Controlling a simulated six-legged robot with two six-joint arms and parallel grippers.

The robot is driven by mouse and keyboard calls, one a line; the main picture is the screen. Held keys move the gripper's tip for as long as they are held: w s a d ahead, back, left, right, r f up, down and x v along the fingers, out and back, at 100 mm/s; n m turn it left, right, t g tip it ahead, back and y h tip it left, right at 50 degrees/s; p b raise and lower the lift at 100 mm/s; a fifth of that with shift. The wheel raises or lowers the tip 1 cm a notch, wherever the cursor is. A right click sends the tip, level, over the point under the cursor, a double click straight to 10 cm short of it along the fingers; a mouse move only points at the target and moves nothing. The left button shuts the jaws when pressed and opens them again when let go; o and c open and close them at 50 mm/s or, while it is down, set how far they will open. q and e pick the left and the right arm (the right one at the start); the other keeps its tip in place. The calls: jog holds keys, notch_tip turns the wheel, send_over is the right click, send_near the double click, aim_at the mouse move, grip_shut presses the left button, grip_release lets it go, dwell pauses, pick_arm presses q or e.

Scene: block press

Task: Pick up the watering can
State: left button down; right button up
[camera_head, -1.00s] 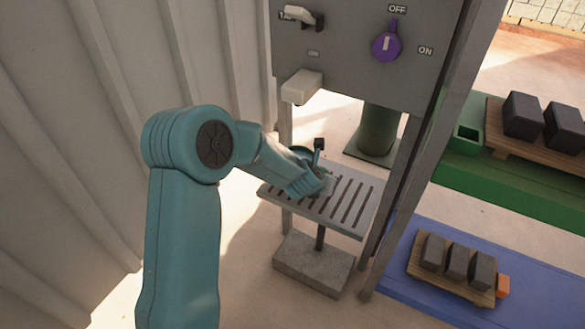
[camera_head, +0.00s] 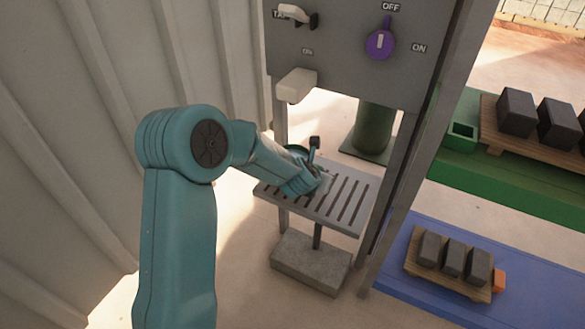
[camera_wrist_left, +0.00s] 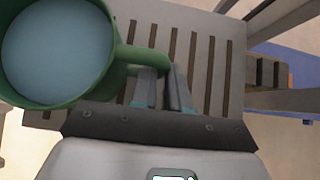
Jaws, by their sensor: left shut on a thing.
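The watering can (camera_wrist_left: 103,82) is a green round vessel at the upper left of the left wrist view, with a pale blue surface inside its rim. A green handle reaches from its side to between my fingers. In the head view only a bit of its green rim (camera_head: 296,148) shows behind my gripper, above the slatted grey stand; the rest is hidden. My left gripper (camera_head: 314,181) is shut on the handle, and its fingers also show in the left wrist view (camera_wrist_left: 164,86). I cannot tell whether the can touches the slats. My right gripper is not in view.
The slatted stand (camera_head: 345,218) sits below a grey control panel (camera_head: 345,55) with a purple knob (camera_head: 380,45) and pale levers. A grey post (camera_head: 405,190) stands at its right. Dark blocks lie on wooden pallets farther right. A ribbed wall (camera_head: 60,120) is at left.

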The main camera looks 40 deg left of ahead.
pick_arm(q)
notch_tip(320, 180, up, 10)
jog(key=p, duration=0.6)
jog(key=shift+p, duration=0.4)
